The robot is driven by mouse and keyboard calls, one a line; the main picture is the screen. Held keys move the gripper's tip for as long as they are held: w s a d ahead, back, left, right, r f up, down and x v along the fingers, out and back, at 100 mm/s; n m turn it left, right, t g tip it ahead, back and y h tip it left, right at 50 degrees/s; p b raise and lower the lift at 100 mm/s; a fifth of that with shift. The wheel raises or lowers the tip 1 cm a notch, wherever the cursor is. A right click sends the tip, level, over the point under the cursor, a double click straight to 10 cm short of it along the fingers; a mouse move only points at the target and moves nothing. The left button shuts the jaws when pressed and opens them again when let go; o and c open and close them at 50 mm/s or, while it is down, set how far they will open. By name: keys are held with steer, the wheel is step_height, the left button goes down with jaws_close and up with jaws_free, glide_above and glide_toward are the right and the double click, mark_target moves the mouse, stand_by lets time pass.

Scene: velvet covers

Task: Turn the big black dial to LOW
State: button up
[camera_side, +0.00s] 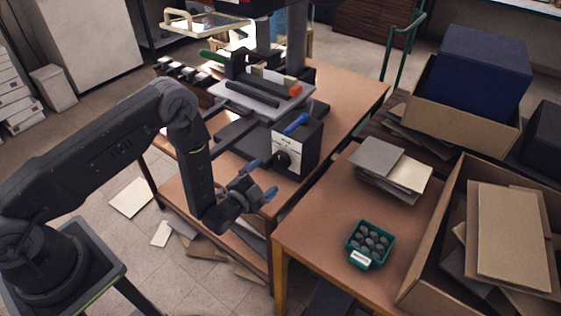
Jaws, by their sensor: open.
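The big black dial (282,159) is a round knob on the pale front panel of a dark control box (311,148). The box stands at the front edge of the left wooden table. The lettering on the panel is too small to read, so the dial's setting cannot be told. My gripper (263,178) has blue fingertips and is open and empty. It is in front of the box, below and to the left of the dial in the picture, and appears apart from it.
A blue lever (296,124) sits on top of the box. A machine with a grey plate (262,93) stands behind it. The right table (315,232) holds a teal tray (348,247) of round pieces and flat boards (376,157). Cardboard boxes (438,262) stand at the right.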

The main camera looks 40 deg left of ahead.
mark_target(279, 162)
steer(key=w, duration=0.8)
steer(key=shift+w, duration=0.3)
steer(key=shift+c, duration=0.5)
steer(key=c, duration=0.8)
steer(key=shift+n, duration=1.5)
steer(key=shift+c, duration=0.2)
steer(key=o, duration=0.9)
steer(key=shift+o, duration=0.2)
steer(key=s, duration=1.4)
